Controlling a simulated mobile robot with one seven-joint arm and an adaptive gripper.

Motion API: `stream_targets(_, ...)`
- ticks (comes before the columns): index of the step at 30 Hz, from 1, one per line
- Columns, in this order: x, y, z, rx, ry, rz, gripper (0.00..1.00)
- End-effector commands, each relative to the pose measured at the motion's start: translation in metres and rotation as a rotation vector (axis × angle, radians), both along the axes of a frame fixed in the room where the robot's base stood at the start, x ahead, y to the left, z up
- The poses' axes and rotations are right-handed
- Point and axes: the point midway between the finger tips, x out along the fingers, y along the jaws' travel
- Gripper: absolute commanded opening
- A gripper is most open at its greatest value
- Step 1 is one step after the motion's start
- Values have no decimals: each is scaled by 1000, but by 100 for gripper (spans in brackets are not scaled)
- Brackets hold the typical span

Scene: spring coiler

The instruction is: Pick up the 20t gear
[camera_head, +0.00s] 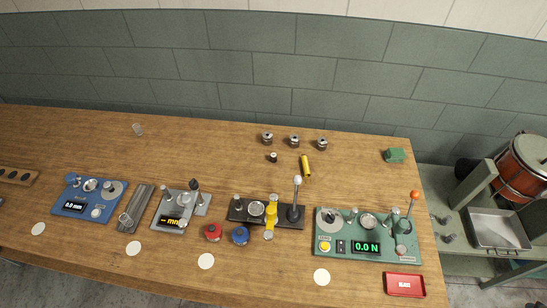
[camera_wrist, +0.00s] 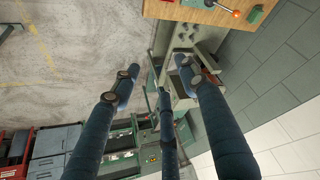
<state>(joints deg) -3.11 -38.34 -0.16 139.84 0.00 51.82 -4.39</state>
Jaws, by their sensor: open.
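Three small grey metal pieces that look like gears stand in a row at the back of the wooden table: the left gear (camera_head: 267,138), the middle gear (camera_head: 294,140) and the right gear (camera_head: 322,143). They are too small to count teeth, so I cannot tell which is the 20t gear. A smaller dark piece with a light top (camera_head: 272,157) sits just in front of the left one. My gripper (camera_wrist: 160,76) shows in the wrist view with its dark blue fingers spread, open and empty. It points at the floor and shelving beside the table, away from the gears.
A yellow cylinder (camera_head: 306,166) lies near the gears. Along the front stand a blue device (camera_head: 73,207), a grey device (camera_head: 168,221), a black-based lever device (camera_head: 238,214) and a green device (camera_head: 330,246). A red tray (camera_head: 405,291) is at front right. The table's back left is mostly clear.

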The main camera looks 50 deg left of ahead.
Motion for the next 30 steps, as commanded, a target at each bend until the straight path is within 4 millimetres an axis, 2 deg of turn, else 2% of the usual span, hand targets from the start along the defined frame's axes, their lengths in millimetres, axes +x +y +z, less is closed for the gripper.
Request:
stream_targets(6, 42, 32, 20, -49, 33, 174, 44)
stream_targets(14, 94, 81, 35, -112, 66, 398, 44)
stream_targets(23, 148, 152, 39, -182, 95, 658, 44)
stream_targets(30, 184, 219, 33, -238, 115, 868, 44)
